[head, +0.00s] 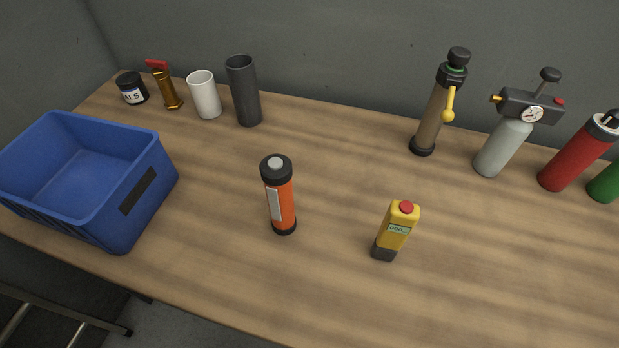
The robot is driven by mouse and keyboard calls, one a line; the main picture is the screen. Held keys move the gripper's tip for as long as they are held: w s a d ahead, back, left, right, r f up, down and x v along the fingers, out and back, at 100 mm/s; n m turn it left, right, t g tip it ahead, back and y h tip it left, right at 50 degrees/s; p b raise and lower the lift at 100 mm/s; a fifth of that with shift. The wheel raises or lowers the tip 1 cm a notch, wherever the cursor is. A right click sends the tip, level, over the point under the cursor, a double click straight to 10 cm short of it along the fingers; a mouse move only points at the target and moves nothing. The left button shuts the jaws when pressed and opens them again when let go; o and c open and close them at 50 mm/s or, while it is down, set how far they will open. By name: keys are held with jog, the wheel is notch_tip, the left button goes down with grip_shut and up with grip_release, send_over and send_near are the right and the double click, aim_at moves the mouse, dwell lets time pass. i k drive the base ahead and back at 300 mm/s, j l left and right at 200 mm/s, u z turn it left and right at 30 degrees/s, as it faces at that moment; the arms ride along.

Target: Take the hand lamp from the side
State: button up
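The hand lamp (281,197) is most likely the orange cylinder with black ends and a pale label. It stands upright near the middle of the wooden table, with a grey button on its top. A yellow handheld meter (396,231) with a red top and a small green display stands to its right, apart from it. My gripper does not show in the head view.
A blue crate (150,140) stands at the left front. A jar (131,88), brass fitting (169,90), white cup (204,95) and dark cylinder (244,92) line the back left. A pump (435,105), grey bottle (504,146) and red cylinder (577,155) stand back right.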

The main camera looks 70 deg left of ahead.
aim_at(277, 184)
jog(key=u, duration=0.95)
jog(key=l+u, duration=0.1)
jog(key=u, duration=0.35)
jog(key=k+u, duration=0.1)
jog(key=u, duration=0.85)
